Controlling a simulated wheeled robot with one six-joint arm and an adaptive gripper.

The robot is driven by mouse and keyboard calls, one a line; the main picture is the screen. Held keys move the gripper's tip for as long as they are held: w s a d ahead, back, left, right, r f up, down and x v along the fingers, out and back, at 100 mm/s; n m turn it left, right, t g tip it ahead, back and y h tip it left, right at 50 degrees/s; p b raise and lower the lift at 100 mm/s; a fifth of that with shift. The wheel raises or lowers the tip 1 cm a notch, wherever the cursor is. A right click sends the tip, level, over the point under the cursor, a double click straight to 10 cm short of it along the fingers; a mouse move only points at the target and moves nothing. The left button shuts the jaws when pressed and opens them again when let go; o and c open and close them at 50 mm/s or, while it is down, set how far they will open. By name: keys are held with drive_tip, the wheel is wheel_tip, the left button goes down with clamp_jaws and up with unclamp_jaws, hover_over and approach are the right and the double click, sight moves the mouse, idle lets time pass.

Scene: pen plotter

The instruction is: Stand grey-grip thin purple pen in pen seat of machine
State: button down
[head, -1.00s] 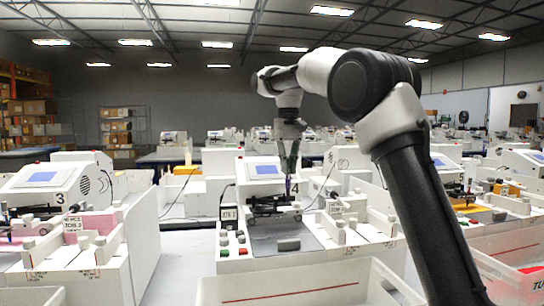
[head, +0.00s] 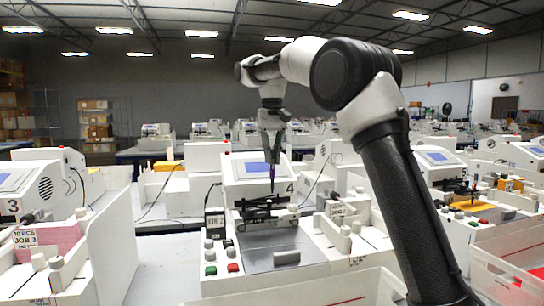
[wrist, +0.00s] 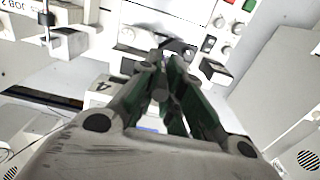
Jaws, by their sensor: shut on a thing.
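My gripper (head: 272,148) points down over machine 4 (head: 232,170) in the head view. It is shut on the thin purple pen (head: 272,172), which hangs about upright below the fingers. The pen's tip is just above or in front of the black carriage (head: 262,204), where the pen seat would be; the seat itself is too small to make out. I cannot tell whether the tip touches it. In the wrist view the closed fingers (wrist: 165,82) have a grey round end (wrist: 160,96) between them, likely the pen's grip.
A grey plate with a dark grey block (head: 286,257) lies in front of the carriage. Red and green buttons (head: 211,270) and white knobs flank it. Machine 3 (head: 40,180) is at the left. A white bin (head: 345,291) is at the front.

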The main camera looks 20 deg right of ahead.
sight(272, 179)
drive_tip(key=shift+f, duration=2.95)
wheel_tip(272, 179, down, 8)
drive_tip(key=shift+f, duration=0.15)
idle(2.0)
drive_tip(key=c, duration=1.5)
unclamp_jaws()
wheel_tip(272, 179, up, 12)
drive_tip(key=shift+r, duration=0.1)
